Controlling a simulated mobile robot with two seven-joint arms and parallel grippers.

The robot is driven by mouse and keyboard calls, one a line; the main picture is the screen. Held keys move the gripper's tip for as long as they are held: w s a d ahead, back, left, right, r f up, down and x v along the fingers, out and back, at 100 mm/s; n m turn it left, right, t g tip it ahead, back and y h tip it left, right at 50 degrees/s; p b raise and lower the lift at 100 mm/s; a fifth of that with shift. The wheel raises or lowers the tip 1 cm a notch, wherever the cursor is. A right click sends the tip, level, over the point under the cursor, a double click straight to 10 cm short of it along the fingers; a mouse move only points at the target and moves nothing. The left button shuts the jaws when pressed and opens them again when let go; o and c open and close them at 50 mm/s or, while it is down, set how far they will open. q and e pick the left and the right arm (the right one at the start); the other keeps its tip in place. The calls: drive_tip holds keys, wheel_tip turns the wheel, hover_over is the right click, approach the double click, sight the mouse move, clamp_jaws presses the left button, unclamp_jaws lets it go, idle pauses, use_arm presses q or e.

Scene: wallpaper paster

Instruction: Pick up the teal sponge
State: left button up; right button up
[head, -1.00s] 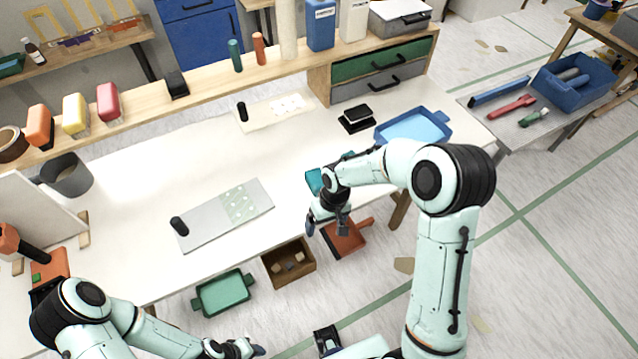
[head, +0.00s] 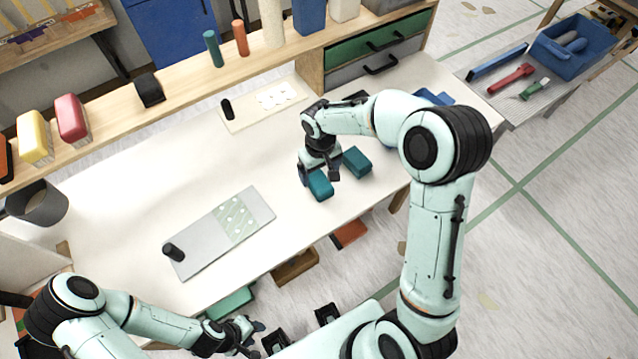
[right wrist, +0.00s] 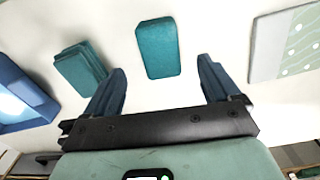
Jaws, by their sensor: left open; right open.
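A teal sponge (head: 320,187) lies on the white table near its front edge. It also shows in the right wrist view (right wrist: 158,47), a rounded speckled block lying just ahead of my fingertips and between their lines. A layered teal piece, like a folded cloth (head: 356,161), lies beside it; it also shows in the right wrist view (right wrist: 80,68). My right gripper (head: 319,176) is open and empty, above and close to the sponge; the height gap is hard to tell. My left gripper (head: 254,334) is open and empty, low in front of the table.
A grey board with a patterned sheet (head: 195,245) lies to the left. A blue tray (right wrist: 22,95) is beyond the folded cloth. A shelf (head: 120,125) runs along the back with blocks and bottles. The table between board and shelf is mostly clear.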

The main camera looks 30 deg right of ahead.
sight(319, 182)
wheel_tip(319, 182, down, 2)
drive_tip(key=shift+w+f, duration=0.1)
drive_tip(key=shift+f, duration=2.75)
drive_tip(key=c, duration=1)
